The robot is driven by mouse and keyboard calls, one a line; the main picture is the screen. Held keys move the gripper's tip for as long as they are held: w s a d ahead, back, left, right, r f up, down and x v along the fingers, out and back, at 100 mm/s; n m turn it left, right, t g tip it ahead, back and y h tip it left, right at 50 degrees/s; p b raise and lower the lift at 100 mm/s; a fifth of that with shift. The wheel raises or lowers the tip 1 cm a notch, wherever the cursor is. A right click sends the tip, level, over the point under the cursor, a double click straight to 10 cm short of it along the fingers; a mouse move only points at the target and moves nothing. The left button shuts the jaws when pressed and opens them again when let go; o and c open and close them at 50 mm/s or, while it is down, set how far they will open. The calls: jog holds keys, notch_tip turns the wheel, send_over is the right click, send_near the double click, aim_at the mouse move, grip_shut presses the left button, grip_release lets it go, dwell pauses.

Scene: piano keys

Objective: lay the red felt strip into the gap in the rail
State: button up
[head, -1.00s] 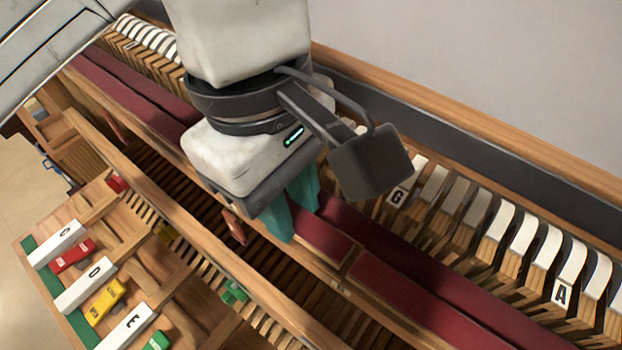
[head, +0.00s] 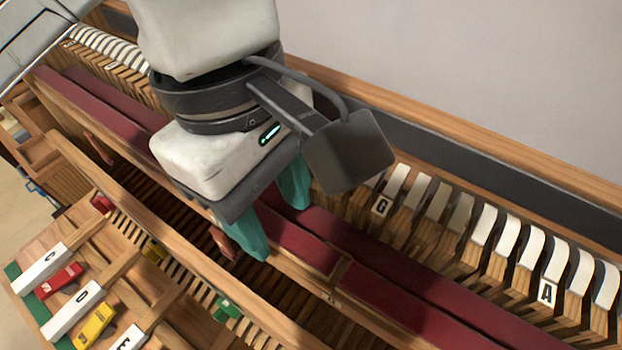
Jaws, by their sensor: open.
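My gripper (head: 271,212) points down at the rail with its two teal fingers spread apart, one at the front side and one at the back. Dark red felt (head: 301,247) lies along the rail and runs out to the right from between the fingers. It meets a bare wooden joint (head: 341,272), and more red felt (head: 400,306) continues to the right. The gripper hides the rail to its left, so I cannot tell the loose strip's ends or how it sits in the gap. The fingers hold nothing that I can see.
A second red felt band (head: 385,247) runs behind. White-topped keys, with G (head: 381,206) and A (head: 547,291) labels, stand behind it. At lower left, a wooden tray holds white blocks, a red piece (head: 58,281) and a yellow piece (head: 93,325). A green piece (head: 226,310) sits in front.

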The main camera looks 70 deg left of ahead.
aim_at(261, 218)
notch_tip(261, 218, up, 11)
jog(key=s+a, duration=0.1)
jog(key=shift+f, duration=0.2)
jog(key=shift+a, duration=0.1)
dwell(0.5)
